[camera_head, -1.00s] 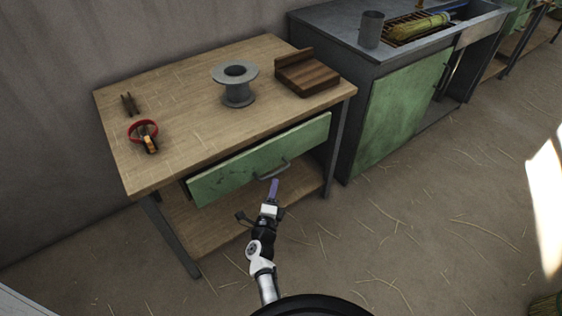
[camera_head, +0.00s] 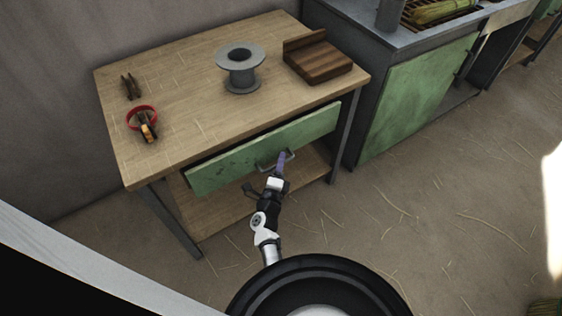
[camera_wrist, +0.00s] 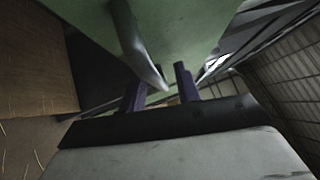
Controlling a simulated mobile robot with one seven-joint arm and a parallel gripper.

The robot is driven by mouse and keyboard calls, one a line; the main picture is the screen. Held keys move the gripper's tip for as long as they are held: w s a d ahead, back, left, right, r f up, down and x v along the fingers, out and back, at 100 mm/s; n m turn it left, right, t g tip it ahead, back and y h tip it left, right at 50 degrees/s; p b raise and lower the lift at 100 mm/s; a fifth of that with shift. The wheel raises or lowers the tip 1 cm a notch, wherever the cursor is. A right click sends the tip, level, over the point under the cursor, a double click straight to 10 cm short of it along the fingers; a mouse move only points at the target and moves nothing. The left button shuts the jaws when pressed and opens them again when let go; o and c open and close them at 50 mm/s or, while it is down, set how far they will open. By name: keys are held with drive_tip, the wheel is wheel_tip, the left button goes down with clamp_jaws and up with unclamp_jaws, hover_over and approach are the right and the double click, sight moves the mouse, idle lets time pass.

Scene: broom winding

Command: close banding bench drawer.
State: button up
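The banding bench (camera_head: 190,105) has a wooden top. Its green-fronted drawer (camera_head: 225,168) stands partly out, with a dark gap behind the front's upper edge. The grey bar handle (camera_head: 264,166) is on the drawer front.
A grey spool (camera_head: 240,68), a wooden block (camera_head: 318,60), a red ring-shaped item (camera_head: 141,117) and a small brown piece (camera_head: 131,87) are on the bench top. A lower shelf (camera_head: 215,210) lies under the drawer. A green-doored cabinet (camera_head: 415,100) stands right. Straw litters the floor.

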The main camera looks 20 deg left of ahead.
clamp_jaws()
drive_tip(key=w+a, duration=0.2)
drive_tip(key=a, duration=0.1)
drive_tip(key=shift+w+a+r+b, duration=0.1)
drive_tip(key=shift+w+a+b, duration=0.05)
drive_tip(key=shift+w+b, duration=0.2)
unclamp_jaws()
drive_tip(key=shift+a, duration=0.1)
drive_tip(key=shift+s, duration=0.15)
